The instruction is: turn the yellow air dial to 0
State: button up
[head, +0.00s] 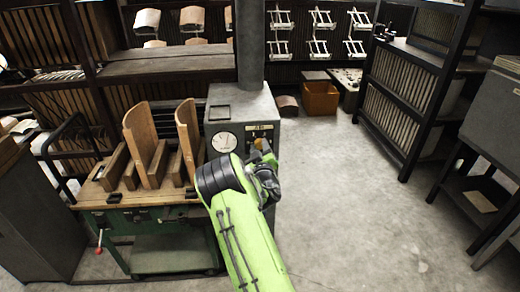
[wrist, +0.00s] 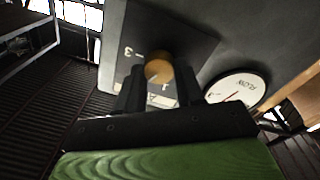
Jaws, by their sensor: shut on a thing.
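The yellow air dial (head: 262,145) is on the front of a grey machine cabinet. In the wrist view the yellow dial (wrist: 158,69) sits between the two dark fingers of my gripper (wrist: 160,88), which is shut on it. The plate (wrist: 121,75) behind it shows a 3, a 1 and part of a label. The dial's pointer and the 0 mark cannot be made out. In the head view my green arm reaches up to the cabinet, and my gripper (head: 264,167) is partly hidden at the dial.
A green-framed bench (head: 165,215) with curved wooden boards (head: 143,139) stands left of the cabinet. An orange bin (head: 320,98) lies behind. The floor (head: 370,190) to the right is clear, bounded by dark shelving.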

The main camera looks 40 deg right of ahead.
jog(key=n+p, duration=0.1)
jog(key=n, duration=0.5)
jog(key=shift+y, duration=0.3)
jog(key=n+p, duration=0.1)
jog(key=n, duration=0.2)
jog(key=n+p, duration=0.1)
jog(key=n, duration=0.2)
jog(key=shift+n+t+y, duration=0.3)
jog(key=shift+n+t, duration=0.1)
jog(key=n+p, duration=0.2)
jog(key=n, duration=0.3)
jog(key=shift+n, duration=0.3)
jog(key=n+p, duration=0.3)
jog(key=n, duration=0.2)
jog(key=shift+f+n+y, duration=0.15)
jog(key=shift+n+y, duration=0.15)
jog(key=shift+d, duration=0.1)
jog(key=o, duration=1)
jog(key=shift+o, duration=0.2)
jog(key=shift+s, duration=0.1)
